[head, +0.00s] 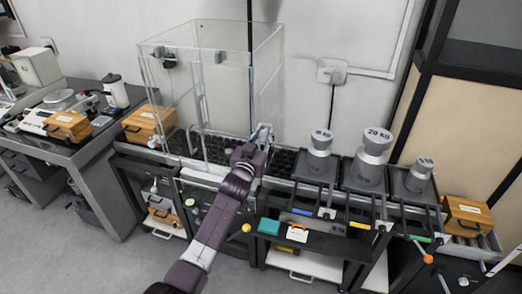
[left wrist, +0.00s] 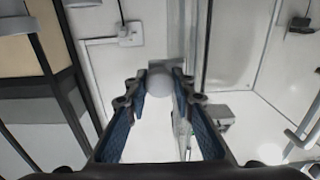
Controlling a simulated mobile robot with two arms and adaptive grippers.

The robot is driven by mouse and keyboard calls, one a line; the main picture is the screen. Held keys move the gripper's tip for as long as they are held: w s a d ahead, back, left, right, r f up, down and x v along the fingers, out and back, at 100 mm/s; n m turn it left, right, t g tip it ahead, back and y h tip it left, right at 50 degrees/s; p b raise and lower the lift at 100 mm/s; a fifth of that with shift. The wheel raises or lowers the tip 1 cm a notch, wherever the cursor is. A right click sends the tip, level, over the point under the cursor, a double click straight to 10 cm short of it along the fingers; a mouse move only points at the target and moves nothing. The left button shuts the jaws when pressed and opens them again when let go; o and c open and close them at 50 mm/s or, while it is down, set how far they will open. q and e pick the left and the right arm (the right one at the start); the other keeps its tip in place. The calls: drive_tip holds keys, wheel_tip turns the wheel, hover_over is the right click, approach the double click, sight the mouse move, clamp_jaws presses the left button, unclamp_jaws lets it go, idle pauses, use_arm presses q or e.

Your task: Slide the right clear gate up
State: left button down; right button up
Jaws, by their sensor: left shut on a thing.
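A clear glass-like case (head: 195,52) with thin pale edges stands on the middle table against the wall. Its right clear gate (head: 268,75) is the see-through side panel facing the weights. My left gripper (head: 264,132) is at the low front part of that right side. In the left wrist view my left gripper (left wrist: 158,84) has its fingers on both sides of a pale round knob (left wrist: 160,80) and is shut on it. The clear panel edge (left wrist: 203,45) runs just right of the knob. How the knob joins the gate is hard to see. My right gripper is not in view.
Several grey metal weights, one large (head: 371,160), stand right of the case. A wall outlet (head: 331,71) is behind. A wooden box (head: 148,125) is at the case's left. A lower shelf (head: 330,238) holds small coloured items. Floor at the front left is clear.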

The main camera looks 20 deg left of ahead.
use_arm(q)
wheel_tip(320, 180, up, 9)
drive_tip(key=p, duration=0.5)
drive_tip(key=shift+r, duration=0.1)
drive_tip(key=shift+r+p, duration=0.3)
drive_tip(key=shift+p, duration=0.1)
drive_tip(key=shift+r, duration=0.25)
drive_tip(key=c, duration=2.1)
unclamp_jaws()
drive_tip(key=shift+r, duration=0.1)
drive_tip(key=shift+o, duration=0.8)
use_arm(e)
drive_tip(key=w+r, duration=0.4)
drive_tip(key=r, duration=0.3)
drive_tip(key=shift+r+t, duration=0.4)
use_arm(q)
drive_tip(key=s, duration=1.2)
drive_tip(key=shift+a, duration=0.2)
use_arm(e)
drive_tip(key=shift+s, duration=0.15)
